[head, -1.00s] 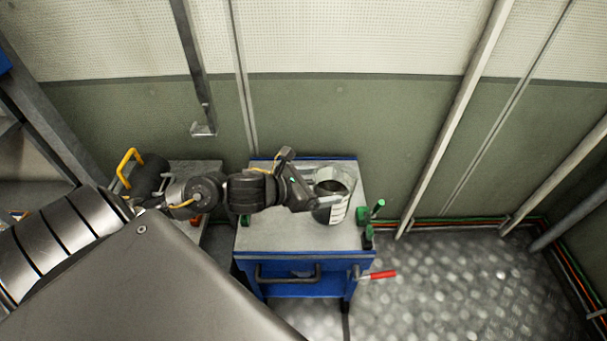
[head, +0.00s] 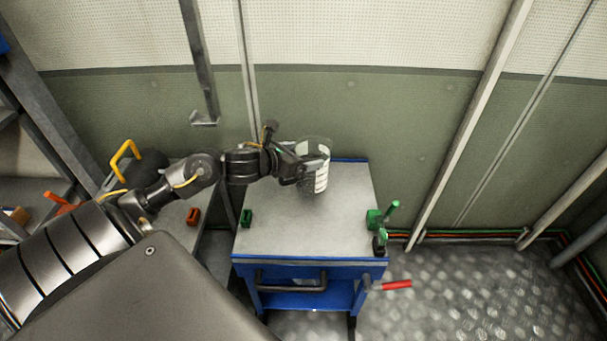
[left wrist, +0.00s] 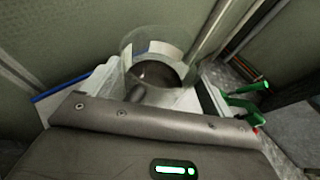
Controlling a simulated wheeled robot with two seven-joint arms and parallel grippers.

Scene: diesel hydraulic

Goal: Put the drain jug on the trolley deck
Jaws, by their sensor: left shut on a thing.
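The drain jug (head: 318,172) is a clear, see-through cylinder with a pale marked scale on its side. My left gripper (head: 300,170) is shut on it, holding its left side. In the head view the jug is over the back part of the trolley deck (head: 300,222), a grey top on a blue trolley. I cannot tell whether its base touches the deck. In the left wrist view the jug (left wrist: 155,62) appears beyond the gripper body, its dark bottom visible through the open top; the fingertips are hidden there. My right gripper is not in view.
Green clamps (head: 375,219) stand at the deck's right edge, and a small green part (head: 246,217) is at its left edge. A red-handled lever (head: 396,285) sticks out at the front right. A grey bench with a yellow handle (head: 124,158) is at left. The deck's front is bare.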

